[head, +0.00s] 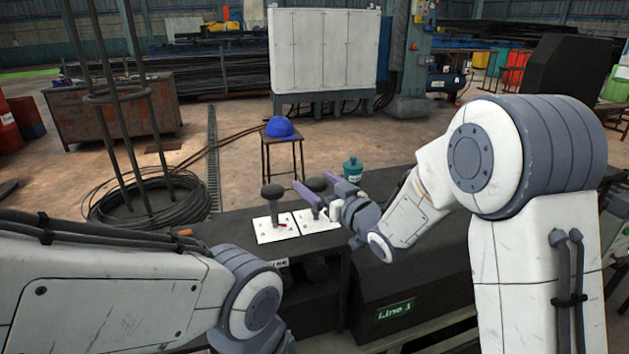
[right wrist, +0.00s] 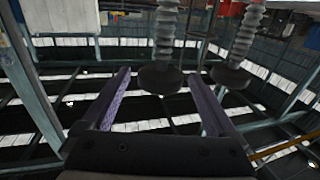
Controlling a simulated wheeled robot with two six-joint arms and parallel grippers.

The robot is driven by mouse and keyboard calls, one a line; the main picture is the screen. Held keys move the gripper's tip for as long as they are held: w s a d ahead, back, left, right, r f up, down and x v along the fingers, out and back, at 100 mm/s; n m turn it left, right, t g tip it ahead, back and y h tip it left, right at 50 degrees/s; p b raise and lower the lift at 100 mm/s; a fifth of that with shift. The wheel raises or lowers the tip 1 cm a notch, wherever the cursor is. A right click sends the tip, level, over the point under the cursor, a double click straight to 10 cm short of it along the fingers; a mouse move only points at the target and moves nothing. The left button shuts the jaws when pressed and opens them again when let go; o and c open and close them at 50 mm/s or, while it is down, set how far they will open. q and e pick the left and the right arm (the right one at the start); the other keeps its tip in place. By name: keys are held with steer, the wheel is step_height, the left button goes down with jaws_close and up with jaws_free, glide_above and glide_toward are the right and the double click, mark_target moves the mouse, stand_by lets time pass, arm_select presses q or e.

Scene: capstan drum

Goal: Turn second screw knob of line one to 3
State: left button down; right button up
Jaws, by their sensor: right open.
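Two dark screw knobs stand upright on white plates on the dark bench. The first knob (head: 272,192) is on the left plate (head: 265,231), which has a red pointer. The second knob (head: 317,185) is on the right plate (head: 325,219). My right gripper (head: 314,181) is open, its purple fingers on either side of the second knob. In the right wrist view a knob (right wrist: 160,78) with a ribbed stem lies between the fingertips (right wrist: 158,74), with another knob (right wrist: 231,76) beyond one finger. Contact cannot be told. Scale numbers are too small to read. My left gripper is out of view.
A green "Line 1" sign (head: 396,309) is on the bench front. A teal jar (head: 352,169) stands behind the right gripper. A blue helmet (head: 281,128) rests on a stool (head: 284,150). A wire coil (head: 150,198) stands at left.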

steer(key=shift+w+a, duration=0.2)
steer(key=shift+w, duration=0.05)
